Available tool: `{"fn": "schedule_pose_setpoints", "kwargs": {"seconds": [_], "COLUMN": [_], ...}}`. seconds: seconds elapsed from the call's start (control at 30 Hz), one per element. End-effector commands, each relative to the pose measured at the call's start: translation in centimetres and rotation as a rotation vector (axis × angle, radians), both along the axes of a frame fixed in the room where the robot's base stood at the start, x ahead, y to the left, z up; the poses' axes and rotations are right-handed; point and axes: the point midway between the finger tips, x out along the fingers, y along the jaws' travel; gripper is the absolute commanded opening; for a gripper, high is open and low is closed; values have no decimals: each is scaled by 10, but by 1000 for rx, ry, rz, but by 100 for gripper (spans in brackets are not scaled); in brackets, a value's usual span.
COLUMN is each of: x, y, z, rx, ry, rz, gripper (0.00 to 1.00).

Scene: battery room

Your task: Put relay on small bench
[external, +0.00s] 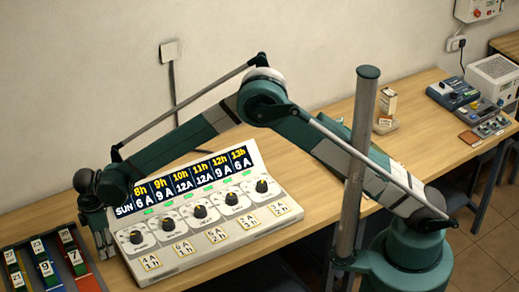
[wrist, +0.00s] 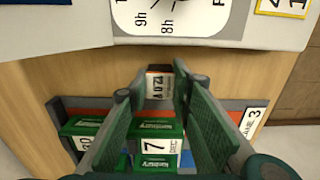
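I cannot tell for sure which thing is the relay. My gripper (external: 103,240) hangs fingers-down at the left end of the sloped control panel, near the coloured rack. In the wrist view its two fingers (wrist: 158,94) stand apart, with a small white-and-orange labelled piece (wrist: 158,82) visible between them. I cannot see any contact with it. Green boxes (wrist: 155,145) lie below, one labelled 7 DEC. No small bench can be clearly singled out; a wooden surface (external: 507,44) shows at the far right edge.
The control panel (external: 205,208) with several knobs stands on the long wooden bench (external: 325,118). The rack (external: 22,244) holds coloured strips and numbered boxes at lower left. A small box (external: 387,102), blue device (external: 453,92) and white unit (external: 494,80) stand at right.

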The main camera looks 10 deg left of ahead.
Motion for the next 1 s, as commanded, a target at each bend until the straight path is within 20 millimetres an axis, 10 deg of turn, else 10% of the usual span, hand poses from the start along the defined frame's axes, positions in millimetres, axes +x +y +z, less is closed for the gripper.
{"fn": "schedule_pose_setpoints", "kwargs": {"seconds": [0.63, 1.0], "x": [0, 0], "y": [0, 0], "z": [5, 51], "rx": [0, 0], "ry": [0, 0], "rz": [0, 0], "gripper": [37, 37]}}
